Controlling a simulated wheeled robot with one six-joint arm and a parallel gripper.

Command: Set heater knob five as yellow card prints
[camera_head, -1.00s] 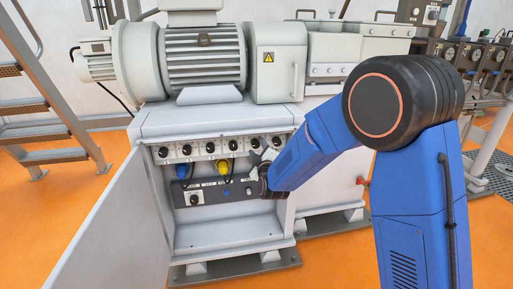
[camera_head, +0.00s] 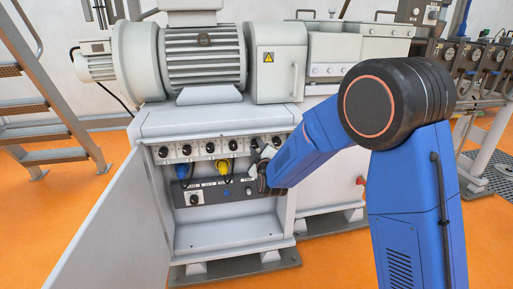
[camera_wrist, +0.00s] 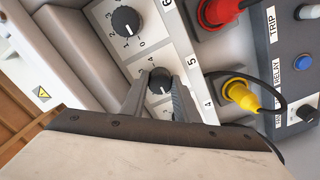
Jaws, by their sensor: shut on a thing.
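Heater knob five (camera_wrist: 160,79) is a black round knob with a white pointer line on a white panel, beside a printed 5 in the wrist view. My gripper (camera_wrist: 160,86) is shut on it, with one grey finger on each side. The fingers hide part of its printed scale, and I cannot read its setting surely. In the head view my gripper (camera_head: 259,153) is at the right part of the knob row, and knob five is hard to make out there. I see no yellow card in either view.
A neighbouring knob (camera_wrist: 125,20) with a printed scale sits near the number 6. A red plug (camera_wrist: 217,11) and a yellow plug (camera_wrist: 241,95) with a black cable stick out beside the row. The open cabinet door (camera_head: 112,222) stands at the left.

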